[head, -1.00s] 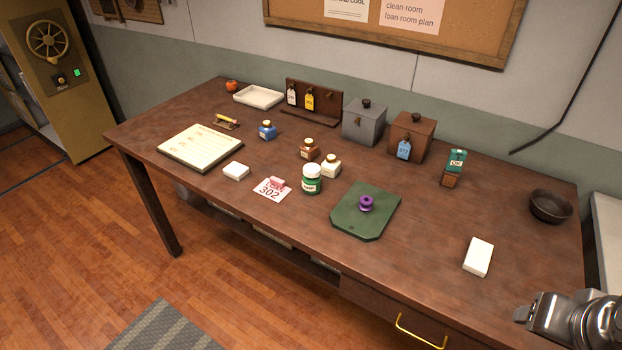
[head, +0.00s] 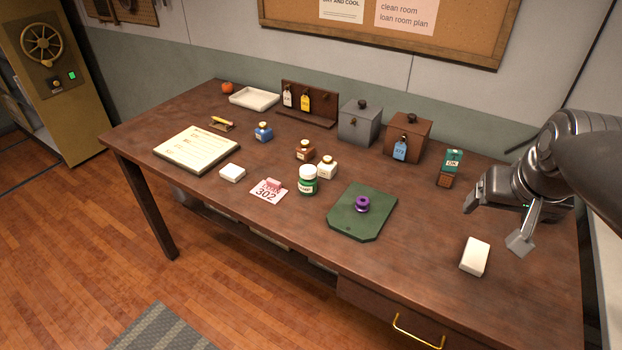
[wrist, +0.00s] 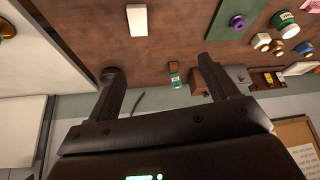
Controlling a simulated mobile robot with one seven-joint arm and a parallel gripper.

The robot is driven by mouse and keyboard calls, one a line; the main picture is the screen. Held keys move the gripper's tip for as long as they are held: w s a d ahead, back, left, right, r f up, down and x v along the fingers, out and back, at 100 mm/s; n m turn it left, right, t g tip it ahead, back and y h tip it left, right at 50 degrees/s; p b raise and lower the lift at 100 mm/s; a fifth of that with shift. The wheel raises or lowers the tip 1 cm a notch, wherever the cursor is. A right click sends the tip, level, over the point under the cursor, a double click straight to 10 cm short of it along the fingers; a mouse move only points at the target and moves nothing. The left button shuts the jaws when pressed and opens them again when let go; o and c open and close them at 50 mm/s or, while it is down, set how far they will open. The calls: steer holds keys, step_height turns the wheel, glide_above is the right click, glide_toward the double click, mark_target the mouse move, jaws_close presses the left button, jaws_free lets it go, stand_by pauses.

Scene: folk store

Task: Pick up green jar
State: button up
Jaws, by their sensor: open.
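The green jar (head: 308,180) has a white lid and a pale label. It stands upright on the brown table, left of a green mat (head: 345,226) with a purple spool (head: 362,204) on it. My gripper (head: 492,222) is above the right part of the table, well to the right of the jar. Its fingers (wrist: 168,82) are spread with nothing between them.
A cream bottle (head: 327,167) and a brown bottle (head: 305,150) stand close behind the jar. A pink 302 tag (head: 268,191) lies left of it. A white block (head: 475,257) lies below my gripper. The table between mat and block is clear.

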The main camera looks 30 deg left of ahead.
steer(key=w+a+f+n, duration=0.1)
steer(key=w+a+n, duration=0.1)
steer(key=w+a, duration=0.65)
steer(key=n+g+y, duration=0.2)
steer(key=n, duration=0.2)
glide_toward(308, 181)
steer(key=shift+w+a+f, duration=0.3)
steer(key=shift+w+f, duration=0.4)
steer(key=shift+w, duration=0.1)
steer(key=shift+a+f, duration=0.25)
steer(key=shift+a, duration=0.05)
steer(key=shift+a+f, duration=0.1)
steer(key=shift+f, duration=0.25)
steer(key=x, duration=0.9)
steer(key=shift+w+a+f, duration=0.1)
steer(key=shift+w+f, duration=0.2)
steer(key=shift+w, duration=0.1)
steer(key=shift+c, duration=0.2)
